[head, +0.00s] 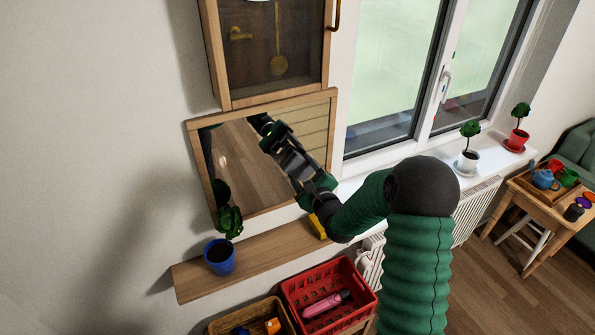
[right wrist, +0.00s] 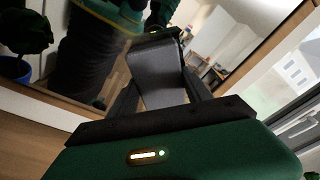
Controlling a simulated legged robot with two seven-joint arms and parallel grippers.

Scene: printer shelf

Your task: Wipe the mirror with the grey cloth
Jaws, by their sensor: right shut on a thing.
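The mirror (head: 235,165) hangs on the wall in a wooden frame, under a clock case. It also fills much of the right wrist view (right wrist: 215,45), with my arm reflected in it. My right gripper (head: 292,165) is in front of the mirror's right half. In the right wrist view the gripper (right wrist: 160,92) is shut on the grey cloth (right wrist: 157,72), a dark grey piece between the fingers. The cloth is close to the glass; I cannot tell whether it touches. In the head view cloth, gripper and reflection are hard to separate. My left gripper is not in view.
A wooden shelf (head: 255,257) below the mirror bears a blue-potted plant (head: 220,256) at left and a yellow item (head: 317,227) at right. A red basket (head: 345,283) and a wicker basket (head: 225,325) stand below. The clock case (head: 270,50) hangs just above.

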